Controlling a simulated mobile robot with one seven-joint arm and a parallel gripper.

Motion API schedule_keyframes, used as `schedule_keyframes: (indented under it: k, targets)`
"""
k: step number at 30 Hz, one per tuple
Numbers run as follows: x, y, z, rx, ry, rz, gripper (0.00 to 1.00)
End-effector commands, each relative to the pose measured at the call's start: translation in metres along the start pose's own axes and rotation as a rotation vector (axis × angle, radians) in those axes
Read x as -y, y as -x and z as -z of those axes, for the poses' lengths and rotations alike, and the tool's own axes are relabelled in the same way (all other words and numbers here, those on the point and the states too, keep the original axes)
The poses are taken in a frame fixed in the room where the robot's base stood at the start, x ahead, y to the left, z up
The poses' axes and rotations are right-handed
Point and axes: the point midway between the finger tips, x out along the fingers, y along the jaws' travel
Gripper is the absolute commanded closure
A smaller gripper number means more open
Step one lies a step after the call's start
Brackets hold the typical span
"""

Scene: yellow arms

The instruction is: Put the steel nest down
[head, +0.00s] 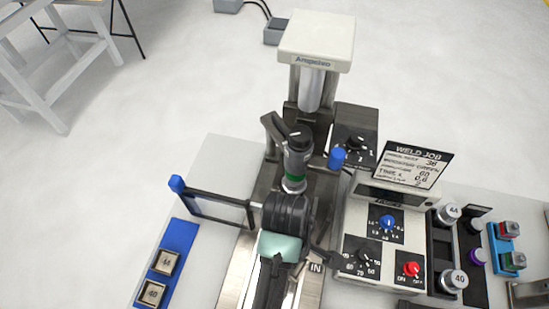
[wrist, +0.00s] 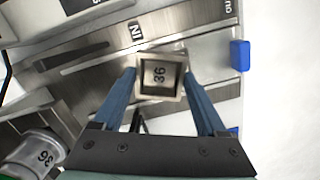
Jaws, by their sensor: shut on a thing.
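My gripper (wrist: 160,78) is shut on the steel nest (wrist: 146,77), a small square block with a recessed top marked 36. One blue finger lies on each side of it. In the head view my wrist covers the nest and the fingers. The slide (head: 238,275) shows there below the upright tool with a green ring (head: 294,178).
A blue rack (head: 181,239) at left holds nests marked 44 and 40. A blue-knobbed lever frame (head: 215,207) stands just left of my wrist. The control box (head: 349,231) and WELD JOB card (head: 413,163) are close on the right. The press column rises behind.

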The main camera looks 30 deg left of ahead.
Motion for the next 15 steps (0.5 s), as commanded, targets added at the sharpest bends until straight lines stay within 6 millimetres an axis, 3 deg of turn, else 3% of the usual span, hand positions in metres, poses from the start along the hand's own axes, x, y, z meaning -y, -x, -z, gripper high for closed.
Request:
schedule_keyframes:
  k: [3,8,15]
  targets:
    - [0.020,0.007,0.014,0.000,0.217,-0.027,1.00]
    - [0.031,0.004,0.024,0.002,0.354,-0.043,1.00]
    - [0.033,-0.037,0.031,0.002,0.372,-0.044,1.00]
